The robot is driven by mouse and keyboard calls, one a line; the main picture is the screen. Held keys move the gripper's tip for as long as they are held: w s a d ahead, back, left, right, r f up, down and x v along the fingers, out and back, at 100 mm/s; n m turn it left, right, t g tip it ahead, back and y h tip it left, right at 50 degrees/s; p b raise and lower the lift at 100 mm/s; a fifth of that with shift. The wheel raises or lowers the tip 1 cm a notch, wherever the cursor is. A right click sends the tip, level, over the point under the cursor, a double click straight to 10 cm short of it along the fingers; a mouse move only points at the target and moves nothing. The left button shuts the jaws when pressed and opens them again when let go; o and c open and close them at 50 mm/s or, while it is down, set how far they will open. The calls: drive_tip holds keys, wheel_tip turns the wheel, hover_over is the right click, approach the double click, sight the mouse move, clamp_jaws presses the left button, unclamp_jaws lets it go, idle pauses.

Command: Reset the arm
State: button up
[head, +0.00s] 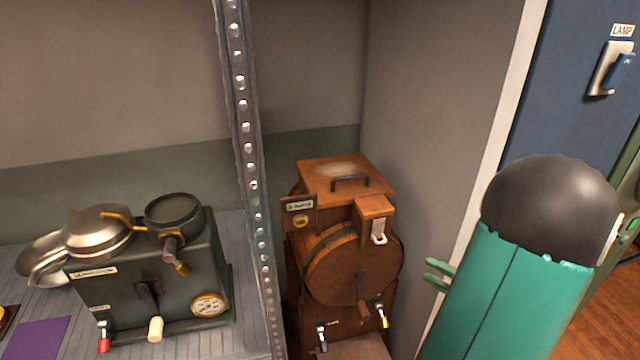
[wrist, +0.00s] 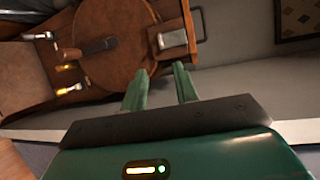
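My arm's green forearm with a dark rounded joint stands at the right of the head view. My gripper (head: 430,270) shows only as two short green fingertips poking out left of the forearm, right of a brown wooden machine. In the wrist view my gripper (wrist: 159,72) has its two green fingers apart with nothing between them. The brown machine (head: 335,265) has a round drum front, a lidded top and a small white-metal latch; it also fills the upper left of the wrist view (wrist: 110,20). The fingers look apart from it.
A metal post (head: 245,120) rises left of the brown machine. A dark green machine (head: 150,285) with a gauge, metal pan and levers stands on a grey counter at left. A lamp switch (head: 612,70) is on the blue wall at upper right.

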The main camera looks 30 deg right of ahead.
drive_tip(key=w+a+r+n+g+y, duration=0.2)
drive_tip(key=a+n+g, duration=0.1)
drive_tip(key=a, duration=0.4)
drive_tip(key=w+a+r+n+g+y, duration=0.1)
drive_tip(key=w+a+n+g+y, duration=0.2)
drive_tip(key=a, duration=0.5)
drive_tip(key=w+a+r+n+g+y, duration=0.2)
drive_tip(key=a+n+g, duration=0.1)
drive_tip(key=a, duration=0.4)
drive_tip(key=s+a+r+n+h, duration=0.1)
drive_tip(key=a+r+n+h, duration=0.2)
drive_tip(key=a, duration=0.3)
drive_tip(key=s+a+r+n+g+h, duration=0.1)
drive_tip(key=s+a+r+n+h, duration=0.1)
drive_tip(key=a+r+n+h, duration=0.2)
drive_tip(key=a+n+h, duration=0.1)
drive_tip(key=a+n, duration=0.1)
drive_tip(key=a, duration=0.1)
drive_tip(key=shift+s+g, duration=0.3)
